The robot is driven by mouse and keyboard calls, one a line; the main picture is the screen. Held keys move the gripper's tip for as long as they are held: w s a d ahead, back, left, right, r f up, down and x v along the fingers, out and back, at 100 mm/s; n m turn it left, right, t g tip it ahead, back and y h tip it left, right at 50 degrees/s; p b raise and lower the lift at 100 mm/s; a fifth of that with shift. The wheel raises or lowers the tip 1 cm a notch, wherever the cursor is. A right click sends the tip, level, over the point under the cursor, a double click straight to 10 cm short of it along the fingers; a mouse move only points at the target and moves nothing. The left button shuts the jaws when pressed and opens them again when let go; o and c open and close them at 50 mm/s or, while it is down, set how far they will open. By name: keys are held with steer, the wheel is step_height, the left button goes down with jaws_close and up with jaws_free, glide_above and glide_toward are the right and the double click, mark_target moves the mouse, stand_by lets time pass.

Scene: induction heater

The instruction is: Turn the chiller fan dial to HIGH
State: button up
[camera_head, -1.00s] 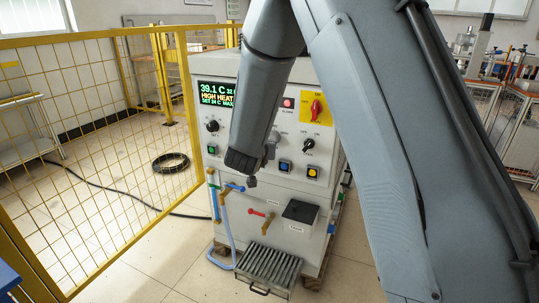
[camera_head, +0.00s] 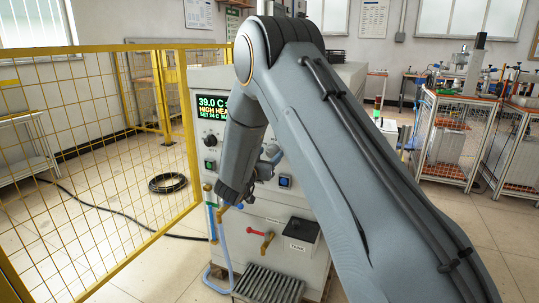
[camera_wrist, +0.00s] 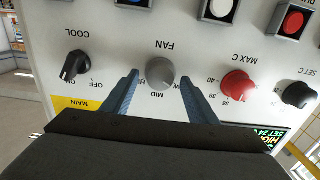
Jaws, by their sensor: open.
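The chiller fan dial (camera_wrist: 160,74) is a grey round knob on the white panel, under the upside-down word FAN in the wrist view. Upside-down labels for HI, MID and LOW ring it, partly covered by my fingers. I cannot tell which label its pointer faces. My gripper (camera_wrist: 160,80) is open, with one blue finger on each side of the dial. I cannot tell whether either finger touches it. In the head view my arm hides the fan dial, and the fingers are not clear there.
A black COOL knob (camera_wrist: 74,66) is left of the dial in the wrist view; a red MAX C knob (camera_wrist: 237,86) is right. Lit buttons (camera_wrist: 221,9) line the top. The display (camera_head: 212,107) reads 39.0 C. A yellow mesh fence (camera_head: 90,130) stands left of the cabinet.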

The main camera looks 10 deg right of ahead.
steer(key=shift+w+d, duration=0.2)
steer(key=shift+w, duration=0.05)
steer(key=c, duration=1)
